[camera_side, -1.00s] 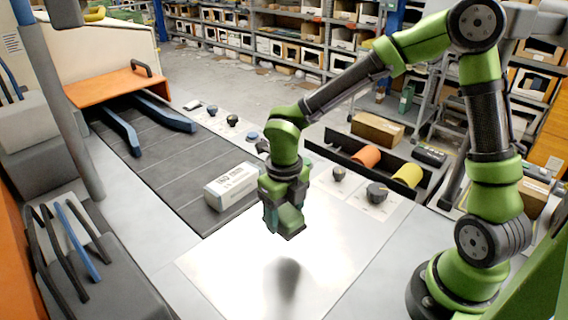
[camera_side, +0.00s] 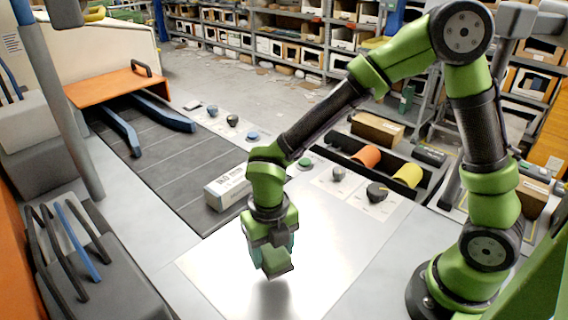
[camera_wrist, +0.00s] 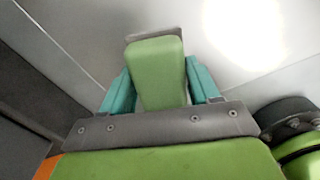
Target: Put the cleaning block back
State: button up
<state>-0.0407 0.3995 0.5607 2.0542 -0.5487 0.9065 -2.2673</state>
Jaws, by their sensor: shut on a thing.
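The cleaning block is a green block (camera_wrist: 157,72) with a dark grey pad at its far end, seen between teal fingers in the wrist view. My gripper (camera_side: 268,248) is shut on it, with one finger along each side. In the side view the block (camera_side: 275,262) points down low over the bright metal plate (camera_side: 225,285). I cannot tell whether its pad touches the plate.
A white labelled box (camera_side: 228,187) lies on the dark conveyor (camera_side: 165,160) behind my gripper. Knobs (camera_side: 377,192) stand to the right. A black tray (camera_side: 425,188) holds an orange roll (camera_side: 367,156) and a yellow roll (camera_side: 407,175). The plate's right part is clear.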

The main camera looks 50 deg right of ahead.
jog(key=shift+w+a+m, duration=0.1)
jog(key=shift+w+m, duration=0.2)
jog(key=shift+m, duration=0.1)
send_over(203, 259)
jog(key=shift+s+f, duration=0.1)
jog(key=shift+f, duration=2.45)
jog(key=o, duration=0.6)
jog(key=shift+f, duration=0.15)
jog(key=o, duration=0.5)
